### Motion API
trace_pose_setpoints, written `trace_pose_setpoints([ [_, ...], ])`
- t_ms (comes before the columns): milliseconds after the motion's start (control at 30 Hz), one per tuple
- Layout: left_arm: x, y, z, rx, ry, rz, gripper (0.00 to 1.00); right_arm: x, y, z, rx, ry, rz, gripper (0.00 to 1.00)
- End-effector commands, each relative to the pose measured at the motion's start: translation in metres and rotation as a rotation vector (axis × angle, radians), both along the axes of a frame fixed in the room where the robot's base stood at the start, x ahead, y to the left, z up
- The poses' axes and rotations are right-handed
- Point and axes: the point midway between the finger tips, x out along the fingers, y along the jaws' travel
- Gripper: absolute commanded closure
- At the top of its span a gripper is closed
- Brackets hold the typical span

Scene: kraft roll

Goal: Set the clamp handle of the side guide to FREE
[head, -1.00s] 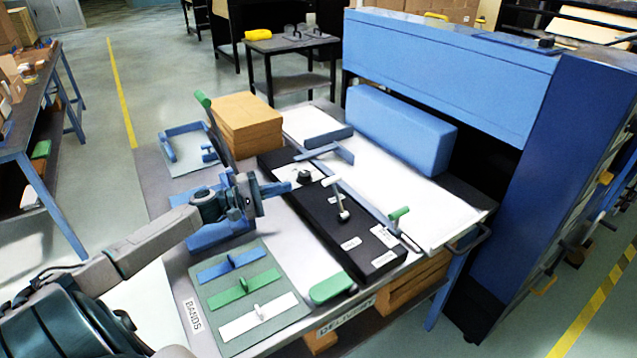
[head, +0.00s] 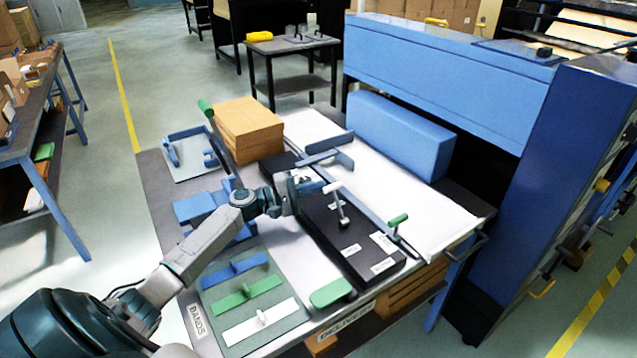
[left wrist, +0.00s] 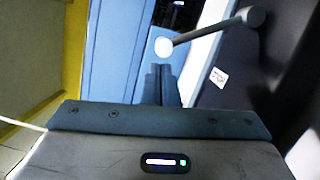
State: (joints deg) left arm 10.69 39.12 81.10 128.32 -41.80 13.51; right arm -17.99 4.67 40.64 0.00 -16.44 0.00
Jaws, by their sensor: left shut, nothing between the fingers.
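The clamp handle (head: 343,208) is a short grey lever with a white end, standing on the black housing (head: 345,268) beside the long blue rail. Its white end points toward the back of the table. It also shows in the left wrist view (left wrist: 210,32), with its white end just beyond my fingertips. My left gripper (head: 316,187) is shut and empty, over the far part of the housing, close to the handle's white end. I cannot tell whether it touches. Labels (head: 383,266) on the housing are too small to read. My right gripper is out of view.
A green-topped knob (head: 398,219) stands near the rail's front end. Brown blocks (head: 248,125) stand at the back left. White paper (head: 430,205) covers the right side.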

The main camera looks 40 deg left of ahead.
Motion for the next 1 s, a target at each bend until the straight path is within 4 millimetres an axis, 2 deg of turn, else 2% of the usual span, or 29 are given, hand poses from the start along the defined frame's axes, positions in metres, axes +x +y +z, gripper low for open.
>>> trace_pose_setpoints([
  [200,0.0080,-0.0061,0.0006,0.001,0.000,0.000,1.00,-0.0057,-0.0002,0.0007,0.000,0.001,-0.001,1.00],
  [1000,0.0054,-0.0120,0.0066,0.070,-0.030,-0.001,1.00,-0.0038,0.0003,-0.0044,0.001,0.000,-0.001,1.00],
])
